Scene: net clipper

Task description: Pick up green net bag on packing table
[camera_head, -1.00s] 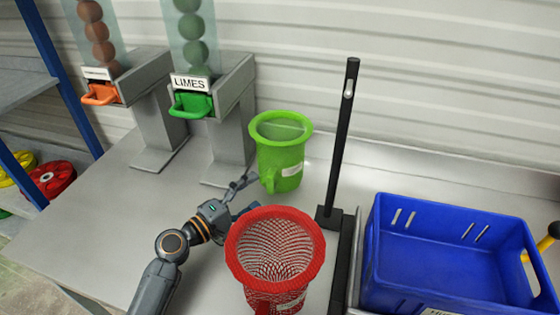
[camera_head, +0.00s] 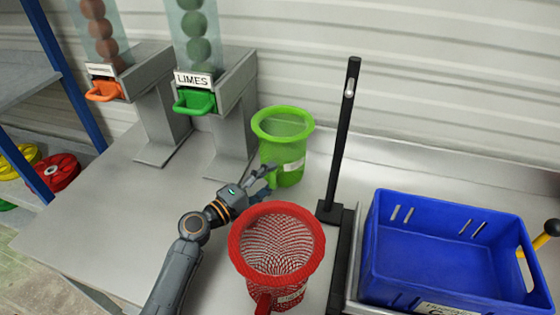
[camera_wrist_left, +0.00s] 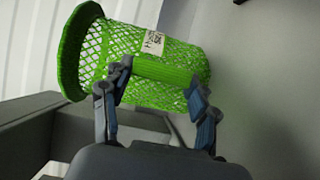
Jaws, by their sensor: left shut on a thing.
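The green net bag (camera_head: 286,150) stands upright on the packing table (camera_head: 95,222), in front of the back wall, with a white label on its side. It fills the upper part of the left wrist view (camera_wrist_left: 140,45). My left gripper (camera_head: 266,178) is at the lower front of the bag. In the left wrist view my left gripper (camera_wrist_left: 160,97) has a finger on each side of the bag's green handle bar and is shut on it. The red net bag (camera_head: 275,245) stands nearer in the head view and hides the table behind it. My right gripper is not in view.
A lime dispenser (camera_head: 194,102) with a green handle stands left of the green bag, and another dispenser (camera_head: 104,90) with an orange handle is farther left. A black upright post (camera_head: 341,140) and a blue crate (camera_head: 455,250) stand to the right.

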